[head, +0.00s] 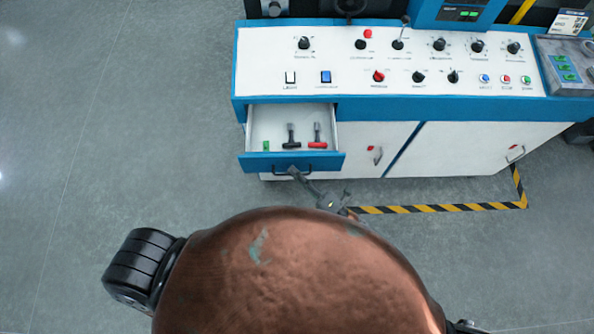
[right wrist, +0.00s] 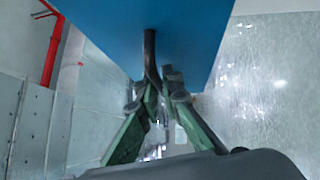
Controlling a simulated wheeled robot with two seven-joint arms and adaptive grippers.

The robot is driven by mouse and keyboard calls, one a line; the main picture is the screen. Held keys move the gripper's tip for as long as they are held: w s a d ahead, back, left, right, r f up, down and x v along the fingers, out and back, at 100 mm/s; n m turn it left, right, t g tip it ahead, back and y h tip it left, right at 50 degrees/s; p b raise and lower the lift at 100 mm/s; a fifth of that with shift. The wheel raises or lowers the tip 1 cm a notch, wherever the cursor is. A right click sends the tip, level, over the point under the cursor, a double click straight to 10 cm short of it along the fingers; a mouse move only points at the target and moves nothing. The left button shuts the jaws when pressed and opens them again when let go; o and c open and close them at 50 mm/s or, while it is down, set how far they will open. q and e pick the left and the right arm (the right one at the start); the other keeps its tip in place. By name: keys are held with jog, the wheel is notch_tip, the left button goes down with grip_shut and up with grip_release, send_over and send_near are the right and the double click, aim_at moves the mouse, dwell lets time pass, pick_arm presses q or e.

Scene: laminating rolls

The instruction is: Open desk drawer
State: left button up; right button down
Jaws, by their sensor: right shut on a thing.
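The desk drawer (head: 257,162) has a blue front and stands pulled out from the left part of the white and blue control desk (head: 347,136). Its white inside shows from above. A dark bar handle (head: 308,170) is on its front. My right gripper (head: 295,173) reaches up to this handle and is shut on it. In the right wrist view the green-sided fingers (right wrist: 160,88) close around the dark handle (right wrist: 150,52) under the blue drawer front (right wrist: 190,30). My left gripper does not show.
In the drawer lie a black-handled tool (head: 291,138), a red-handled tool (head: 317,138) and a small green item (head: 266,146). Cabinet doors with a red-marked lock (head: 375,154) are to the right. Yellow-black floor tape (head: 440,208) runs in front. The floor at left is clear.

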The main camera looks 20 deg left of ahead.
jog(key=c, duration=2.4)
grip_release()
jog(key=shift+d, duration=0.1)
jog(key=v, duration=1.2)
jog(key=shift+f, duration=0.1)
